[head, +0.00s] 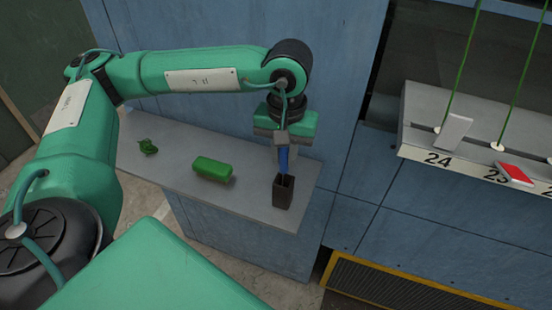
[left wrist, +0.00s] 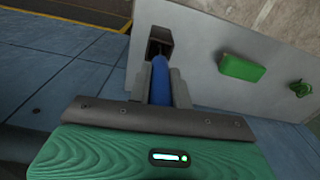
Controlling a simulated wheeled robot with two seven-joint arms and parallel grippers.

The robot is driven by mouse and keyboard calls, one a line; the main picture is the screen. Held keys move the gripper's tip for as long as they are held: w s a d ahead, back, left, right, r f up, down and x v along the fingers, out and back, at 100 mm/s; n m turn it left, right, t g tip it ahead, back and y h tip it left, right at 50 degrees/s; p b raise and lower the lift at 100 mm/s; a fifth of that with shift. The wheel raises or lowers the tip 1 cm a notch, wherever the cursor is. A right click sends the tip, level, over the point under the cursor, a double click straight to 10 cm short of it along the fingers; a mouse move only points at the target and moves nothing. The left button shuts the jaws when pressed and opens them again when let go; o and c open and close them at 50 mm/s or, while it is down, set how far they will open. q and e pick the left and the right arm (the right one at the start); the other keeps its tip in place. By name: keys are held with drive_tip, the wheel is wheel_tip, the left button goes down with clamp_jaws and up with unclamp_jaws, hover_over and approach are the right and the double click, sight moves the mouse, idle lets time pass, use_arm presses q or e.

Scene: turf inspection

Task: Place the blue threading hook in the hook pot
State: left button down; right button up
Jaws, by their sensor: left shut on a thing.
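The blue threading hook (head: 283,159) is held upright, with its blue handle between the fingers of my left gripper (head: 282,141). The left wrist view shows the blue handle (left wrist: 160,84) between the two grey fingers (left wrist: 160,80). The dark hook pot (head: 283,192) stands on the grey shelf, right below the gripper. The hook's thin lower end reaches down to the pot's mouth; I cannot tell how deep it goes. In the left wrist view the pot (left wrist: 159,40) lies just past the fingertips. My right gripper is not in view.
The grey shelf (head: 246,203) also bears a green block (head: 212,168) and a crumpled green thing (head: 148,147) to the left. At right, a numbered ledge (head: 420,130) carries green lines, a grey tag (head: 453,131) and a red tag (head: 515,174).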

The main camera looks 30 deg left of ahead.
sight(283, 168)
use_arm(q)
drive_tip(key=shift+f, duration=0.65)
wheel_tip(283, 168, down, 3)
drive_tip(key=shift+r+p, duration=0.1)
drive_tip(key=shift+p, duration=0.4)
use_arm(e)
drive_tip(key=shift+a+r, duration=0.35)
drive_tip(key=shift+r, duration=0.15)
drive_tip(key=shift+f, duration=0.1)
use_arm(q)
drive_tip(key=shift+f+b, duration=0.3)
drive_tip(key=shift+b, duration=0.15)
drive_tip(key=c, duration=1.3)
unclamp_jaws()
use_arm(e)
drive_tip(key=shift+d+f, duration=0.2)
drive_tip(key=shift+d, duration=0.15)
use_arm(q)
drive_tip(key=shift+r, duration=0.1)
